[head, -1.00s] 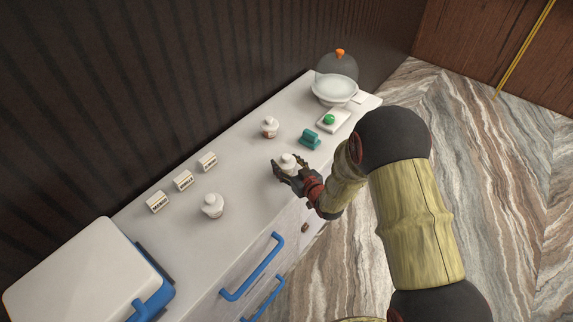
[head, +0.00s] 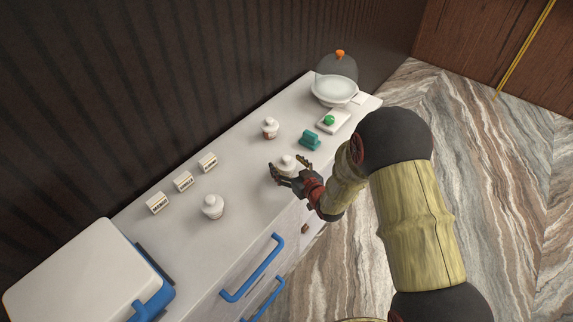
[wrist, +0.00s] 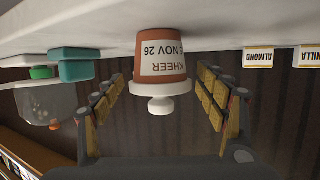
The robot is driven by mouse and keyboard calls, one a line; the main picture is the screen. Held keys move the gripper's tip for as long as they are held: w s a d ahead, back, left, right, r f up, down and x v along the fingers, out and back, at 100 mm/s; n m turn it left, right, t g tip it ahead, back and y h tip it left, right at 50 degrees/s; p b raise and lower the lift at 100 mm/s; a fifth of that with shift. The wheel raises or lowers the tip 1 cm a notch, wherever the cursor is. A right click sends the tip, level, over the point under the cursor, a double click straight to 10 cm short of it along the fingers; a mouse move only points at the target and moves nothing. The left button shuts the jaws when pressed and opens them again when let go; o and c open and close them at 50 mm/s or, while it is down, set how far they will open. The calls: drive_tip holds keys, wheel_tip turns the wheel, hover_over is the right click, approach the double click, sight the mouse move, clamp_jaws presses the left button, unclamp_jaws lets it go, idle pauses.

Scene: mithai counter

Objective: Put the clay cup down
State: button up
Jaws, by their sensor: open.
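The clay cup (wrist: 160,55) is terracotta, with a white lid and a label reading "KHEER" and a date ending "NOV 26". The wrist view is upside down, and there the cup stands upright with its base at the counter surface (wrist: 200,20). In the head view the cup (head: 287,161) is partly hidden by my gripper (head: 292,170). My gripper is open, with one finger on each side of the cup. The wrist view shows a gap between the cup and each finger (wrist: 160,78).
Similar lidded cups stand behind (head: 269,129) and to the left (head: 212,207). Name cards (head: 183,181) line the wall side. A cooler (head: 80,275) is front left.

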drive_tip(key=p+v, duration=0.2)
drive_tip(key=v, duration=1)
drive_tip(key=w+d+r+m+h, duration=0.15)
drive_tip(key=d+r+h, duration=0.25)
drive_tip(key=d+r, duration=0.4)
drive_tip(key=s+d+r+m+g+h, duration=0.25)
drive_tip(key=s+d+r, duration=0.3)
drive_tip(key=r, duration=0.35)
drive_tip(key=s+r+m+g, duration=0.1)
drive_tip(key=s+r, duration=0.3)
drive_tip(key=s, duration=0.8)
drive_tip(key=s+r+g, duration=0.3)
drive_tip(key=s+r, duration=0.1)
drive_tip(key=s, duration=0.7)
drive_tip(key=shift+s+m+g, duration=0.35)
drive_tip(key=shift+s+m, duration=0.05)
drive_tip(key=shift+d+h, duration=0.15)
drive_tip(key=shift+h, duration=0.1)
drive_tip(key=shift+c, duration=0.6)
